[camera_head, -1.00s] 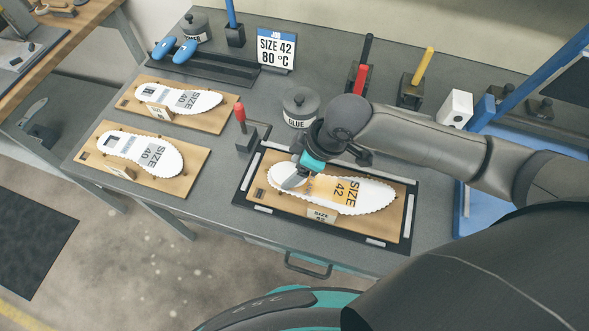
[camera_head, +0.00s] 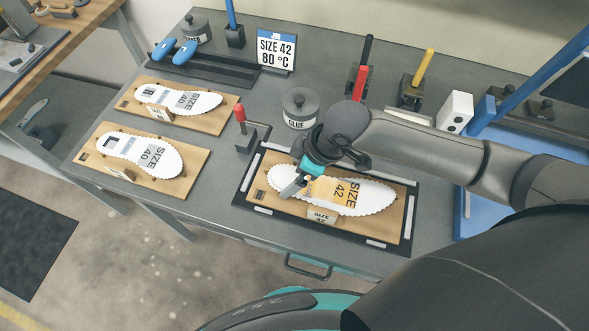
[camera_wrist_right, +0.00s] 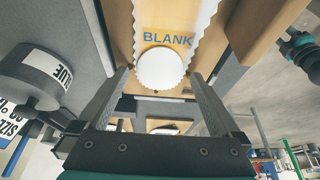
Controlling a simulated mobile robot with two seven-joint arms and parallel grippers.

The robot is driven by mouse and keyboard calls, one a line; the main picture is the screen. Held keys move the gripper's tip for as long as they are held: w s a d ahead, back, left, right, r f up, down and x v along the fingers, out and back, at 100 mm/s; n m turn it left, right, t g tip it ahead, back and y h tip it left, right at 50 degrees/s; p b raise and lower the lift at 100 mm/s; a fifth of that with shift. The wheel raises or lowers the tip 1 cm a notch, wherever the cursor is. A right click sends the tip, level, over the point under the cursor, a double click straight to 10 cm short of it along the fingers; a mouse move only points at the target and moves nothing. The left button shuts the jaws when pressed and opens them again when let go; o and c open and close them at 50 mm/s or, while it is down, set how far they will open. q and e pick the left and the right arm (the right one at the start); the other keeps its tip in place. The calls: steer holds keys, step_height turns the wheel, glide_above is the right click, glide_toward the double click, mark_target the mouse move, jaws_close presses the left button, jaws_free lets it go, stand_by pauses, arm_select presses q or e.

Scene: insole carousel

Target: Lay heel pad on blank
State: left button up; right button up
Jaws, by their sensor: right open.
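The white blank (camera_head: 375,197) with a scalloped edge lies on a wooden board. In the right wrist view the two fingers (camera_wrist_right: 160,76) stand apart. Between their tips shows a white rounded piece (camera_wrist_right: 160,68) with a scalloped edge, beside the word "BLANK". My left gripper is not in view.
The board sits in a black frame (camera_head: 238,198). A glue pot (camera_head: 300,108) and a red-handled clamp (camera_head: 240,115) stand behind it. Two boards with size 40 insoles (camera_head: 140,152) (camera_head: 190,100) lie to the left.

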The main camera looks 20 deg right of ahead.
steer(key=p+v, duration=0.2)
steer(key=v, duration=1)
steer(key=shift+r+p, duration=0.2)
steer(key=shift+p, duration=0.1)
